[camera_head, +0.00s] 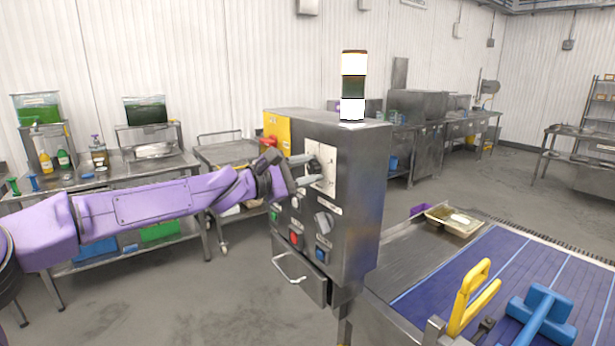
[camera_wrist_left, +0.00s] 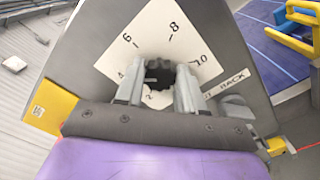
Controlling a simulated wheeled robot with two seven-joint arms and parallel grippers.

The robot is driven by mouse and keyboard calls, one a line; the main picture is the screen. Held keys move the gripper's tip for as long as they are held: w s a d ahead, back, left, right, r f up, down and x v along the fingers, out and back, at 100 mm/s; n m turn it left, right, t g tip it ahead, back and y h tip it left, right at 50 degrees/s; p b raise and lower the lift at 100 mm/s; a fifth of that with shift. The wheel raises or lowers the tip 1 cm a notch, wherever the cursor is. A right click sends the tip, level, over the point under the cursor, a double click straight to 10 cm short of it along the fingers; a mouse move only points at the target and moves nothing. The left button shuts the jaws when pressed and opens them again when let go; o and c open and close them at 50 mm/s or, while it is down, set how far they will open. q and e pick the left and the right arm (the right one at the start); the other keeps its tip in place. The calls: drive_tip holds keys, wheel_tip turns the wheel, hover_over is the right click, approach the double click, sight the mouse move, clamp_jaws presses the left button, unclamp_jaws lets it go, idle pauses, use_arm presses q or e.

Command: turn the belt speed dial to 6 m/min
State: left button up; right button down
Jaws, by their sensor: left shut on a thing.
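The black belt speed dial (camera_wrist_left: 160,72) sits on a white scale plate (camera_wrist_left: 160,38) marked 2, 4, 6, 8 and 10. My left gripper (camera_wrist_left: 160,92) is shut on it, one finger on each side. A pale mark on the knob seems to lie on its left side, towards the 4; the fingers partly hide the knob, so the exact reading is unclear. In the head view my left gripper (camera_head: 306,170) reaches the scale plate (camera_head: 325,170) on the steel control box (camera_head: 362,205). My right gripper is not in view.
Below the dial are a grey knob (camera_head: 324,222), a red button (camera_head: 294,238) and a blue switch (camera_head: 321,254). A drawer handle (camera_head: 288,270) sticks out lower down. The blue belt (camera_head: 490,255) lies to the right, with a yellow handle (camera_head: 470,298) and a blue tool (camera_head: 540,316).

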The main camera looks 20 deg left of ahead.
use_arm(q)
drive_tip(key=m+b, duration=0.2)
drive_tip(key=m, duration=0.1)
drive_tip(key=m+b, duration=0.2)
drive_tip(key=shift+f, duration=0.25)
drive_tip(key=shift+m+b, duration=1.25)
drive_tip(key=shift+m, duration=0.85)
drive_tip(key=shift+r, duration=0.1)
drive_tip(key=o, duration=1)
drive_tip(key=shift+o, duration=0.2)
drive_tip(key=shift+s, duration=0.1)
drive_tip(key=b+v, duration=0.2)
drive_tip(key=v, duration=0.8)
drive_tip(key=shift+a, duration=0.2)
drive_tip(key=shift+s, duration=0.1)
